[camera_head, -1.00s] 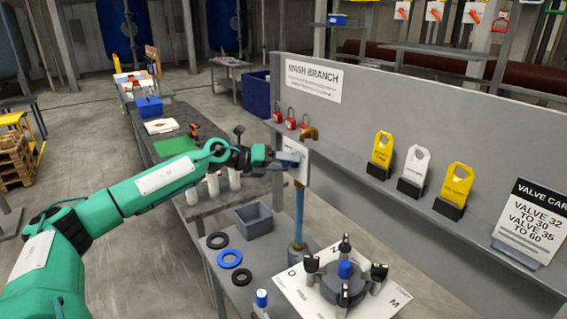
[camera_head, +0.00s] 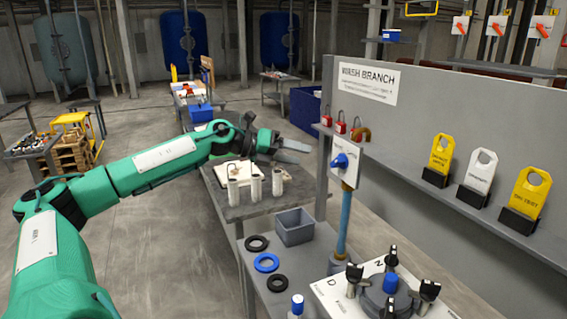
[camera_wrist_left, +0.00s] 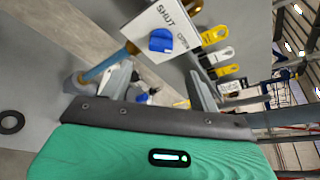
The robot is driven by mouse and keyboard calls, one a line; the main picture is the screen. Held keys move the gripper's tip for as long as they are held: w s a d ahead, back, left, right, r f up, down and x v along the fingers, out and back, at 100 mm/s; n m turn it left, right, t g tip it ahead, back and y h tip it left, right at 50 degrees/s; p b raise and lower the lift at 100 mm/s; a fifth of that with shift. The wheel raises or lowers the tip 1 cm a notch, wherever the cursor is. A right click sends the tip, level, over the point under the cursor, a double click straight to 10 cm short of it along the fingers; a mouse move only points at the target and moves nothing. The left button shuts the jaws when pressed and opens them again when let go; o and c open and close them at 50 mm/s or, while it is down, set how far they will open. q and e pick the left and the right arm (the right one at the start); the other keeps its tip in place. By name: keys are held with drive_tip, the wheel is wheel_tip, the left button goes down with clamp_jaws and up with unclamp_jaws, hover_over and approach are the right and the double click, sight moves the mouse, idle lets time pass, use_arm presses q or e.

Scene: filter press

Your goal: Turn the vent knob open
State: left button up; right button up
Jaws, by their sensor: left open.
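The blue vent knob (camera_head: 341,160) sits on a white plate (camera_head: 349,178) at the top of a blue upright pipe (camera_head: 345,222). In the left wrist view the knob (camera_wrist_left: 162,41) shows beyond the fingers, and the plate (camera_wrist_left: 150,22) reads SHUT and OPEN. I cannot tell exactly where the knob points. My left gripper (camera_head: 298,150) is open and empty, to the left of the knob and apart from it. In the left wrist view its two fingers (camera_wrist_left: 160,88) are spread wide. My right gripper is out of view.
A brass-coloured fitting (camera_head: 361,134) tops the pipe. Red padlocks (camera_head: 340,127) and tags (camera_head: 442,155) stand on the grey panel's ledge. Below are a grey bin (camera_head: 293,227), rings (camera_head: 266,262) and a multi-handled valve (camera_head: 388,298). White cylinders (camera_head: 254,186) stand under my left gripper.

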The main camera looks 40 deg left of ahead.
use_arm(q)
drive_tip(key=shift+b+v, duration=0.8)
drive_tip(key=shift+v, duration=0.75)
